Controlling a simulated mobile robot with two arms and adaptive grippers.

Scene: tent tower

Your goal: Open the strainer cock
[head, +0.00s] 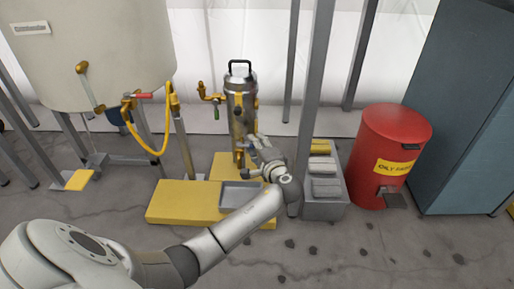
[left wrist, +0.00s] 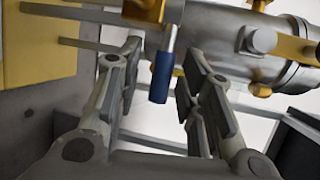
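The strainer is a metal canister (head: 240,110) with a black top handle, standing on a yellow base. In the left wrist view its metal body (left wrist: 215,38) lies across the top with brass fittings. A lever with a blue grip (left wrist: 161,78) hangs from a brass valve body (left wrist: 145,10) there. My left gripper (left wrist: 165,85) is open, with the blue grip between its fingers and gaps on both sides. In the head view my left gripper (head: 258,150) is at the strainer's lower right side and hides the blue grip. My right gripper is not in view.
A tank (head: 90,50) with a red-handled valve (head: 140,96) and yellow hose stands at left. A grey tray (head: 240,190) lies on the yellow platform (head: 180,205). A grey post (head: 315,90) and red bin (head: 385,150) stand right.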

